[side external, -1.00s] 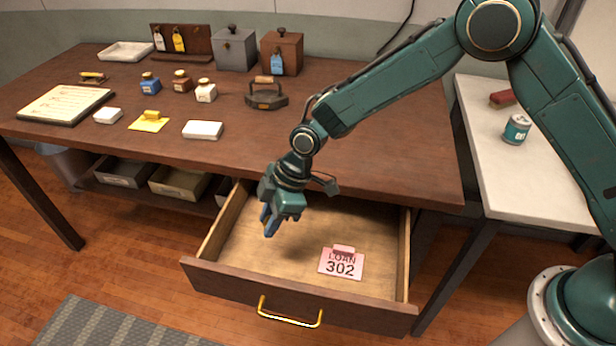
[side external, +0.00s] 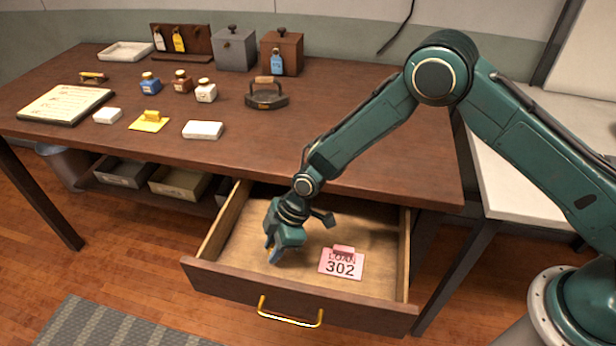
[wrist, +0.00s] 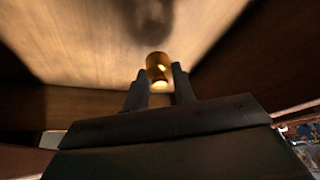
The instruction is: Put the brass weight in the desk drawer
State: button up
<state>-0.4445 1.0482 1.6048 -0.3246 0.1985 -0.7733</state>
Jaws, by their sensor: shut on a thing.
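The desk drawer (side external: 240,235) is pulled open below the wooden desk. My gripper (side external: 272,257) is inside the drawer's outline, low over its left part. In the wrist view my gripper (wrist: 161,88) is shut on the brass weight (wrist: 158,62), a small shiny golden cylinder between the two fingers. In the side view the weight (side external: 267,256) is mostly hidden by the fingers, with only a small golden bit showing. I cannot tell whether it touches the drawer floor.
A pink card marked LOAN 302 (side external: 341,264) lies in the drawer, right of my gripper. The drawer front has a yellow handle (side external: 290,312). A flat iron (side external: 266,95), ink bottles (side external: 151,84) and two boxes (side external: 235,50) stand on the desk top (side external: 330,140).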

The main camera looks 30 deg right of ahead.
jog(key=shift+f, duration=1.25)
jog(key=shift+f, duration=0.1)
jog(key=o, duration=1)
jog(key=shift+o, duration=0.2)
jog(key=v, duration=1.2)
jog(key=shift+r, duration=0.2)
